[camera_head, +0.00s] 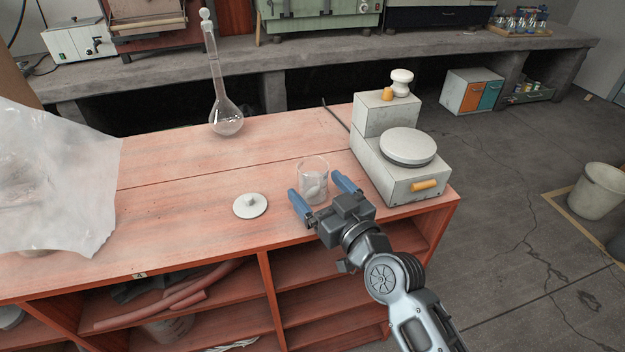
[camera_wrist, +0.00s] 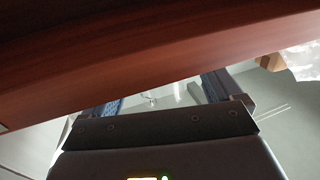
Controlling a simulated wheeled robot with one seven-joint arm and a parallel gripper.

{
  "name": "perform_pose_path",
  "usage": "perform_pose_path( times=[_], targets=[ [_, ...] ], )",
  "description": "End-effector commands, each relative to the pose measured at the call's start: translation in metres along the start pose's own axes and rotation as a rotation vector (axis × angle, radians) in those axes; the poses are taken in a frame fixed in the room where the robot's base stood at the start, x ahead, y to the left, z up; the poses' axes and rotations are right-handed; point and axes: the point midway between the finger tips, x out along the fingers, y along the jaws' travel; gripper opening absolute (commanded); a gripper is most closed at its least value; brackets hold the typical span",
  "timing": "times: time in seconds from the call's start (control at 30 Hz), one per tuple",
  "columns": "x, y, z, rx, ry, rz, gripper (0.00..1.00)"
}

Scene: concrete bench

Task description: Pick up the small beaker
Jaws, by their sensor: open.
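The small beaker (camera_head: 313,170) is clear glass and stands upright on the reddish wooden bench top (camera_head: 180,205), left of the balance-like device. My gripper (camera_head: 314,183) is open, its two blue fingers apart and pointing at the beaker. One fingertip is on the beaker's left and the other on its right, overlapping its outline. I cannot tell whether they touch it or how deep it sits between them. The wrist view shows my open gripper (camera_wrist: 162,96) beneath a dark red wooden edge (camera_wrist: 150,50); the beaker is not clear there.
A pale device with a round plate (camera_head: 407,147) stands close to the right. A white lid-like disc (camera_head: 250,208) lies to the left. A tall glass flask (camera_head: 224,115) stands at the back edge. A translucent sheet (camera_head: 55,180) covers the far left. Open shelves are below.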

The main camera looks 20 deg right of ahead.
Motion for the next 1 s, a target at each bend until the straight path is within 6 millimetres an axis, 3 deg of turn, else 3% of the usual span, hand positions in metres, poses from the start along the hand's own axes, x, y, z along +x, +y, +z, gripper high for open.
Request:
perform_pose_path(
  times=[0.2,0.53,1.0],
  targets=[
    [0.030,0.004,-0.004,0.000,0.001,0.000,0.92],
    [0.036,0.004,-0.003,-0.001,0.001,0.001,0.92],
    [0.036,0.004,-0.003,-0.001,0.000,0.001,0.48]
  ],
)
